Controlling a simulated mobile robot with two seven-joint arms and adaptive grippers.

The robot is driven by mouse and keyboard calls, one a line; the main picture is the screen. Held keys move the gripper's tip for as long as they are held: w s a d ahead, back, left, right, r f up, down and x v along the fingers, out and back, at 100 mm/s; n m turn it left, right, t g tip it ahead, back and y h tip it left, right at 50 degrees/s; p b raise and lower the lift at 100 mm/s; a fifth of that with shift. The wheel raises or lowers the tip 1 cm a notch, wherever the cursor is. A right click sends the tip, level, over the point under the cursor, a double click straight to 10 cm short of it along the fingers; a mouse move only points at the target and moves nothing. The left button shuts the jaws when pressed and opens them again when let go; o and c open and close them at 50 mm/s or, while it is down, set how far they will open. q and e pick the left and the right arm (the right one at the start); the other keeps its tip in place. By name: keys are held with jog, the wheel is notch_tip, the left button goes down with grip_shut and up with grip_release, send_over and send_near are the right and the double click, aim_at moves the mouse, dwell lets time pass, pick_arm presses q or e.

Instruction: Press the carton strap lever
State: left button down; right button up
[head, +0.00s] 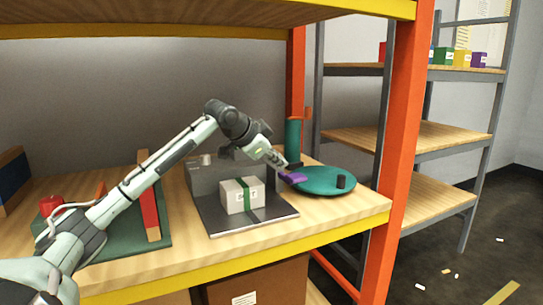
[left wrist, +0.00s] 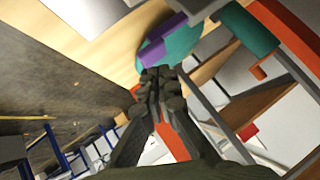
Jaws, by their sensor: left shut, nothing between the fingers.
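A pale carton (head: 230,197) with a green strap (head: 250,193) sits on the dark plate of a grey strapping machine (head: 205,178). A purple bar (head: 293,178) lies at the machine's right, by the left edge of a teal disc (head: 325,186); I cannot tell for sure that it is the lever. My left gripper (head: 284,166) is shut and empty, just above and behind the purple bar. In the left wrist view the purple bar (left wrist: 162,42) shows beyond the shut fingertips (left wrist: 160,78). I cannot tell whether they touch it. My right gripper is not in view.
A green tray (head: 115,238) with red pieces lies at left. An orange post (head: 402,120) bounds the right, and a shelf (head: 200,15) hangs above.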

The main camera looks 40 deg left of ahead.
pick_arm(q)
jog(key=shift+a+v, duration=0.15)
jog(key=shift+v, duration=0.65)
jog(key=shift+a+v, duration=0.1)
jog(key=shift+v, duration=0.7)
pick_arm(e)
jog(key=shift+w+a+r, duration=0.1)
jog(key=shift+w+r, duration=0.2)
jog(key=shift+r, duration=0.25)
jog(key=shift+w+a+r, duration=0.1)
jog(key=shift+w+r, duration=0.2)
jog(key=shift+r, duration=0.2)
pick_arm(q)
jog(key=shift+w+r, duration=0.1)
jog(key=shift+r, duration=0.05)
